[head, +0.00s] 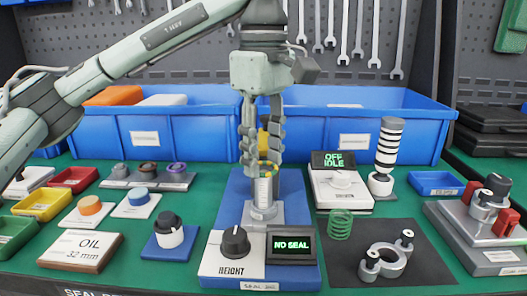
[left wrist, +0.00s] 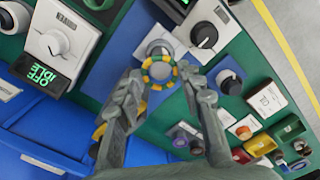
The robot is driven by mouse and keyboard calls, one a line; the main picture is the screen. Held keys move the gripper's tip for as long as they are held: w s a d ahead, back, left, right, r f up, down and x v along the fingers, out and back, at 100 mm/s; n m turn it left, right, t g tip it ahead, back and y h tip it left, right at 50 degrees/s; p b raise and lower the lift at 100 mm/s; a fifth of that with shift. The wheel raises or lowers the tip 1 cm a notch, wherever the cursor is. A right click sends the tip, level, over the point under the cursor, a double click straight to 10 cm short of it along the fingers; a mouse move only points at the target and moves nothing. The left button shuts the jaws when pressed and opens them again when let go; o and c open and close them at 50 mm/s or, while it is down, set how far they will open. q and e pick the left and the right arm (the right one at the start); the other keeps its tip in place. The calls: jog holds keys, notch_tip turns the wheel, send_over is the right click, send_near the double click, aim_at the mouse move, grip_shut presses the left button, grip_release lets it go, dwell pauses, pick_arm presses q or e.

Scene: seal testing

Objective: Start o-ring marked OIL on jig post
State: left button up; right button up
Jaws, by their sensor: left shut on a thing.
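My left gripper (head: 262,168) points down over the jig post (head: 263,190), a light metal cylinder on a grey flange. It is shut on a thin yellow-and-green banded o-ring (head: 269,167), which also shows between the fingertips in the left wrist view (left wrist: 160,71). The o-ring is at the post's top; I cannot tell whether it is around the post or just above it. No marking is readable on it. The seal jig's display (head: 291,246) reads NO SEAL. A board marked OIL 32 mm (head: 80,250) lies at front left. My right gripper is not in view.
The HEIGHT knob (head: 235,242) stands in front of the post. A white box reading OFF IDLE (head: 341,182) and a green spring (head: 341,223) are to the right. Blue bins (head: 155,130) line the back. Small coloured trays (head: 41,204) are at left.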

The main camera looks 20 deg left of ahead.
pick_arm(q)
jog(key=shift+f+b, duration=0.45)
jog(key=shift+f, duration=0.2)
dwell(0.3)
jog(key=o, duration=0.9)
jog(key=shift+o, duration=0.2)
